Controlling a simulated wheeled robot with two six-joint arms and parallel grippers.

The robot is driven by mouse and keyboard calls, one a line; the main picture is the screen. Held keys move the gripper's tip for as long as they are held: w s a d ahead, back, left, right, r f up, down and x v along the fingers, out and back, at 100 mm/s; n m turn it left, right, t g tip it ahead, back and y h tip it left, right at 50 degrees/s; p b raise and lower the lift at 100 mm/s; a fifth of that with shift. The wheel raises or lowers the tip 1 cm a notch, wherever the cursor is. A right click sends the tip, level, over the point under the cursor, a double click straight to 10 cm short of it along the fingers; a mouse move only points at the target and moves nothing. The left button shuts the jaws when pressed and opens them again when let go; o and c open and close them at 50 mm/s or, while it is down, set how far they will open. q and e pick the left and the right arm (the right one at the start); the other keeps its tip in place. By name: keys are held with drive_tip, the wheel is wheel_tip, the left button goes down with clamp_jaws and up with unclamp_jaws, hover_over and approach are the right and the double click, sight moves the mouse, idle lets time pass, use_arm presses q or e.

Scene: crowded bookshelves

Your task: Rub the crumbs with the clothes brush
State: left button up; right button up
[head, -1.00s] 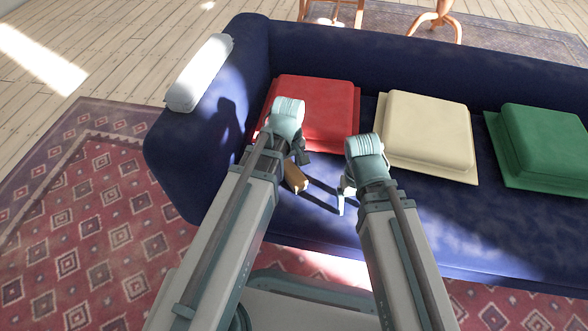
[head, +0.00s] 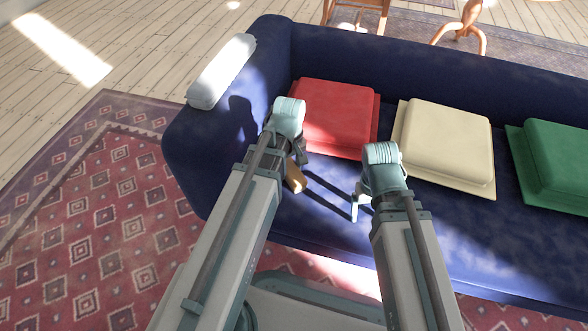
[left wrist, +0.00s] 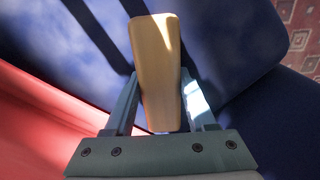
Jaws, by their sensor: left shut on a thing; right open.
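My left gripper (head: 297,161) is shut on a wooden-looking tan clothes brush (head: 295,177), held over the blue sofa seat in front of the red cushion. In the left wrist view the brush (left wrist: 157,70) sits between the two fingers of the left gripper (left wrist: 160,95); its bristles are not visible. My right gripper (head: 358,202) is open and empty over the seat, to the right of the brush. I cannot make out any crumbs in either view.
The blue sofa (head: 330,215) carries a red cushion (head: 335,115), a cream cushion (head: 447,145) and a green cushion (head: 560,160). A white roll (head: 222,70) lies on its left arm. A patterned rug (head: 110,220) covers the floor at left.

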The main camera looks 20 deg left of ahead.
use_arm(q)
drive_tip(key=shift+a, duration=1.3)
drive_tip(key=shift+a, duration=1.7)
drive_tip(key=shift+s, duration=1.05)
drive_tip(key=shift+d, duration=0.1)
drive_tip(key=shift+d+f, duration=0.1)
drive_tip(key=shift+d, duration=1.65)
drive_tip(key=shift+d, duration=0.1)
drive_tip(key=shift+w+d, duration=0.1)
drive_tip(key=shift+d, duration=1.5)
